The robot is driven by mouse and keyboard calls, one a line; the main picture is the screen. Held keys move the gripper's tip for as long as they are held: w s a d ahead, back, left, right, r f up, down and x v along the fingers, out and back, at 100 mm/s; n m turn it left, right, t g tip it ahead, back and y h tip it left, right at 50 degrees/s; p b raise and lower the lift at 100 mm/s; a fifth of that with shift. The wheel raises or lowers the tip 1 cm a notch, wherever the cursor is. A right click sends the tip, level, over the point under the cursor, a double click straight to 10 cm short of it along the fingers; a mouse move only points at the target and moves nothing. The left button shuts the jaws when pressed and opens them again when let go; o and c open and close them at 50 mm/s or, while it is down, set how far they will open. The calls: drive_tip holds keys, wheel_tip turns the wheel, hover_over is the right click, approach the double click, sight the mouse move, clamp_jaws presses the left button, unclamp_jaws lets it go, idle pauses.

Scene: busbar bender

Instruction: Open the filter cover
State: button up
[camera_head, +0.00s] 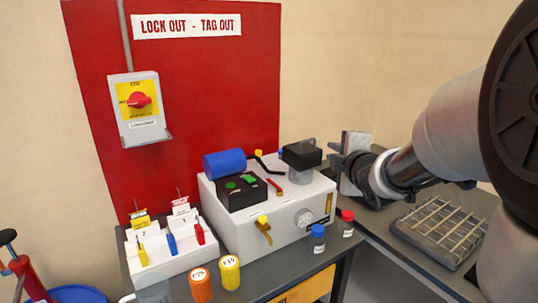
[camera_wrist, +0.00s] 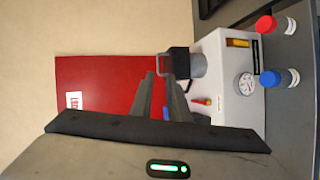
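The filter cover appears to be the black block-like cap with a wire handle (camera_head: 302,154) on a light grey cylinder (camera_head: 300,176). It sits at the right end of the white machine (camera_head: 262,235) and looks closed. The cap also shows in the wrist view (camera_wrist: 179,62), with the handle to its left. My gripper (camera_head: 334,154) is just to the right of the cap in the head view. In the wrist view its two dark fingers (camera_wrist: 158,76) have a gap between them and hold nothing. Whether a finger touches the handle I cannot tell.
A blue cylinder (camera_head: 224,163) and black control box (camera_head: 241,191) sit on the machine. Blue-capped (camera_head: 318,238) and red-capped (camera_head: 347,223) bottles stand in front. Orange (camera_head: 201,285) and yellow (camera_head: 229,272) containers stand front left. A wire grid tray (camera_head: 440,232) lies at right.

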sight(308, 140)
drive_tip(key=w+a+f, duration=0.1)
drive_tip(key=w, duration=0.5)
drive_tip(key=w+a+f+n, duration=0.1)
drive_tip(key=w+f, duration=0.1)
drive_tip(key=w, duration=0.4)
drive_tip(key=w+a+f+n+y, duration=0.1)
drive_tip(key=w, duration=0.5)
drive_tip(key=shift+w+a+f+t, duration=0.15)
drive_tip(key=shift+w+f+t, duration=0.1)
drive_tip(key=shift+w+t, duration=0.15)
clamp_jaws()
idle(0.6)
